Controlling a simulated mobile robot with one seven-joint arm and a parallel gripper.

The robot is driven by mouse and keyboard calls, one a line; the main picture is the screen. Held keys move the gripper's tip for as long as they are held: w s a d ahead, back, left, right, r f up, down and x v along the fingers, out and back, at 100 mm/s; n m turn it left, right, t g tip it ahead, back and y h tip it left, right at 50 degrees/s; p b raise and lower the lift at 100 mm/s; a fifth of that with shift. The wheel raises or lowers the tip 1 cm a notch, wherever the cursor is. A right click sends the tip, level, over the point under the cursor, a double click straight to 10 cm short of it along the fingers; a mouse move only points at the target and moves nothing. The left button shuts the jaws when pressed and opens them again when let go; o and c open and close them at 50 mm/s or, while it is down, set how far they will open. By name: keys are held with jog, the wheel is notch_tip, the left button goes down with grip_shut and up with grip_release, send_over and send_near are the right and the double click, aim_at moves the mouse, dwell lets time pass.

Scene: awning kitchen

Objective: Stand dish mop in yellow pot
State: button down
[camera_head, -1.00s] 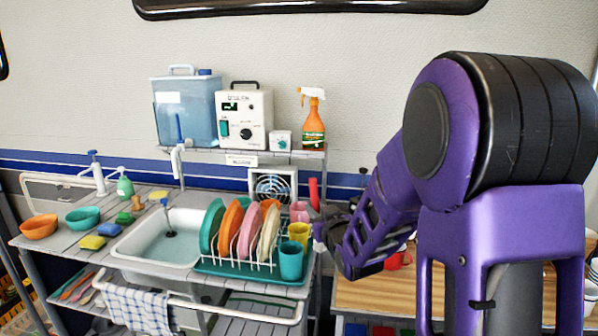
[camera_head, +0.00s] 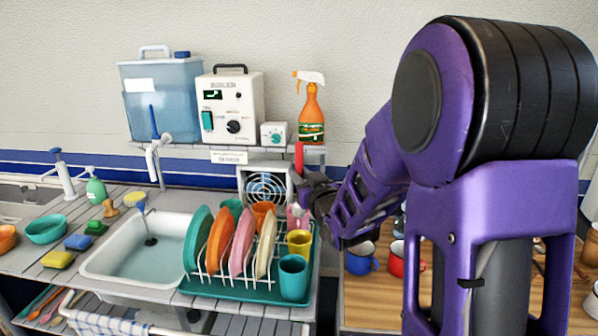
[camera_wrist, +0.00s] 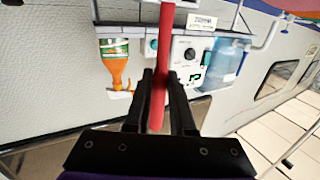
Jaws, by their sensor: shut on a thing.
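The dish mop's red handle (camera_head: 299,158) stands roughly upright in my gripper (camera_head: 303,187), above the right back of the dish rack. In the wrist view the red handle (camera_wrist: 164,55) runs between the two dark fingers of my gripper (camera_wrist: 161,78), which are shut on it. The mop's head cannot be made out clearly. A yellow cup-like pot (camera_head: 299,242) stands at the right end of the rack, below my gripper and a little apart from it. A teal cup (camera_head: 293,277) stands in front of it.
The teal dish rack (camera_head: 240,290) holds several plates. A pink cup (camera_head: 296,217) is close below my gripper. The sink (camera_head: 125,255) is left, the shelf with the boiler (camera_head: 230,105) and orange spray bottle (camera_head: 311,112) behind. Blue (camera_head: 360,259) and red (camera_head: 397,260) mugs stand right.

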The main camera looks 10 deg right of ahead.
jog(key=b, duration=0.3)
send_over(300, 217)
jog(key=shift+w+d+f, duration=0.1)
jog(key=shift+w+f, duration=0.15)
jog(key=shift+f, duration=1.05)
jog(key=shift+w+f, duration=0.2)
jog(key=shift+f, duration=1.05)
notch_tip(300, 217, down, 2)
jog(key=shift+f+b, duration=0.25)
jog(key=shift+b, duration=0.95)
jog(key=shift+f, duration=2)
jog(key=c, duration=0.7)
grip_release()
jog(key=shift+s, duration=0.1)
